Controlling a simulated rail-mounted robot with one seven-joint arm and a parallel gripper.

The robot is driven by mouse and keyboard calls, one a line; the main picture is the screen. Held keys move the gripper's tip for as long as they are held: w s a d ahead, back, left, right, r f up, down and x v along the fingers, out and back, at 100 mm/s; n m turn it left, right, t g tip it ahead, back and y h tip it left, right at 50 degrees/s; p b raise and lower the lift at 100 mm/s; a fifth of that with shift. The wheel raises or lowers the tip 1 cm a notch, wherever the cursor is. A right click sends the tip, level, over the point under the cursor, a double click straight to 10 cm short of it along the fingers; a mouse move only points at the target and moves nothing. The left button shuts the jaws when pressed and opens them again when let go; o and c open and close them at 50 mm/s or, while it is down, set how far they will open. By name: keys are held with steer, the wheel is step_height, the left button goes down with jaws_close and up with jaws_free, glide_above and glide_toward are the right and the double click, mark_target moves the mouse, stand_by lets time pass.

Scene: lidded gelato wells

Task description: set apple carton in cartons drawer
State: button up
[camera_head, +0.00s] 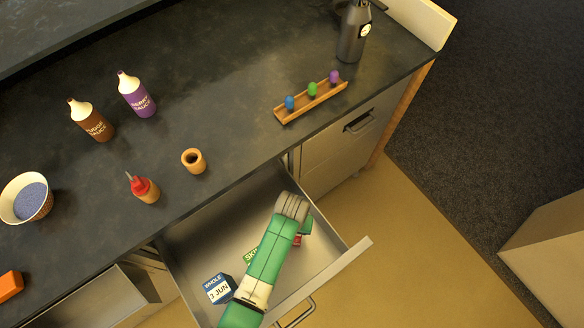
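The open cartons drawer (205,245) is pulled out below the counter. In it, a blue-and-white carton (218,288) marked "WHOLE 3 JUN" lies at the front left. My gripper (306,228) points down into the drawer beside that patch. Its fingers are mostly hidden, so I cannot tell if it holds it.
A second open drawer (95,300) is at the lower left. The counter holds a brown sauce bottle (92,121), a purple one (136,95), a red-topped jar (145,189), a wooden cup (194,160), a bowl (38,199) and a wooden rack (310,102).

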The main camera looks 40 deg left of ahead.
steer(key=shift+f+b, duration=0.3)
steer(key=shift+f, duration=0.05)
stand_by(0.3)
steer(key=o, duration=1.5)
step_height(320, 180, up, 8)
steer(key=shift+f+p, duration=0.1)
steer(key=shift+p, duration=0.95)
